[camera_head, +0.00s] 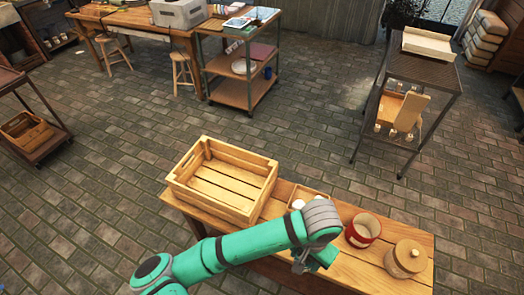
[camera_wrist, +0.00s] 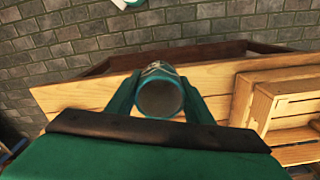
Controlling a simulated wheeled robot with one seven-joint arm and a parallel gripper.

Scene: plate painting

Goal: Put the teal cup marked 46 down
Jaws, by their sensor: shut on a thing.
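The teal cup (camera_wrist: 161,97) is between the fingers of my gripper (camera_wrist: 160,93) in the wrist view, with its round, dark grey end facing the camera. Pale marks show on its far side, but I cannot read a number. My gripper is shut on the cup. In the head view my gripper (camera_head: 303,264) is over the front part of the wooden table (camera_head: 372,275), and the arm and hand largely hide what it holds. I cannot tell whether the cup touches the tabletop.
An empty slatted wooden crate (camera_head: 222,180) stands on the table's left end. A small wooden box (camera_head: 305,193) with white things is behind my wrist. A red pot (camera_head: 363,229) and a lidded tan jar (camera_head: 405,258) stand to the right. Bare boards show between my gripper and the jar.

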